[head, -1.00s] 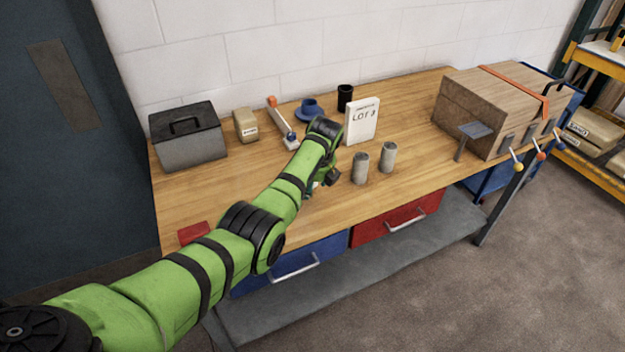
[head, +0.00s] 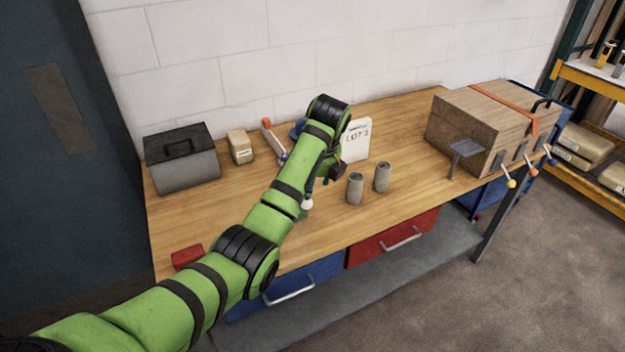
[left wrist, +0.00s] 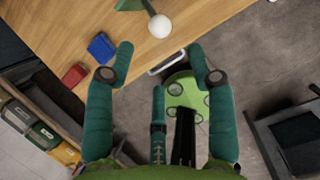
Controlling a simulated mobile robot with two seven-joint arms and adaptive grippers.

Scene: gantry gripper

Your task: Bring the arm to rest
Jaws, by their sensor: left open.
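My left arm (head: 280,205) reaches over the workbench (head: 215,215) from the lower left, with its wrist raised near the middle of the bench. My left gripper (left wrist: 163,72) shows best in the left wrist view, its teal fingers spread apart with nothing held between them. In the head view it is mostly hidden behind the forearm. A white ball (head: 307,204) shows beside the forearm; in the left wrist view the ball (left wrist: 159,26) sits by a green part, beyond the fingertips and apart from them. My right gripper is in neither view.
Two grey cans (head: 355,188) and a LOT sign (head: 357,140) stand right of the arm. A wooden crate (head: 480,128) fills the bench's right end. A toolbox (head: 181,157) and small carton (head: 240,147) stand back left. A red block (head: 187,257) and blue block (left wrist: 101,47) lie near the front.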

